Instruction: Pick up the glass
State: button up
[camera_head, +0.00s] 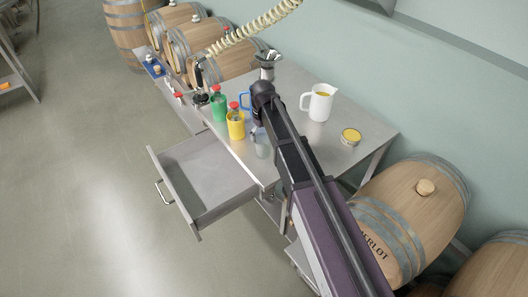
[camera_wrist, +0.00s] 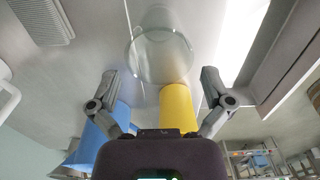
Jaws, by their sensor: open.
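The clear glass (camera_wrist: 160,52) is ahead of my gripper in the wrist view, near the middle top. In the head view a faint clear shape that looks like the glass (camera_head: 262,149) stands on the steel table near its front edge, partly beside my arm. My gripper (camera_wrist: 160,76) is open, its two fingers spread to either side of the glass's near rim. I cannot tell how far the glass is from the fingertips. Nothing is held. In the head view my arm hides the fingers.
A yellow container (camera_head: 236,126) and a green one (camera_head: 218,106) stand close by on the table (camera_head: 290,85). A blue object (camera_wrist: 100,135) is beside my left finger. A drawer (camera_head: 205,180) hangs open.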

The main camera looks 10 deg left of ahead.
jog(key=shift+f, duration=0.15)
dwell(0.3)
jog(key=shift+d+f+b, duration=0.1)
jog(key=shift+f+b, duration=2.45)
jog(key=shift+b, duration=0.1)
jog(key=shift+s, duration=0.1)
jog(key=c, duration=1)
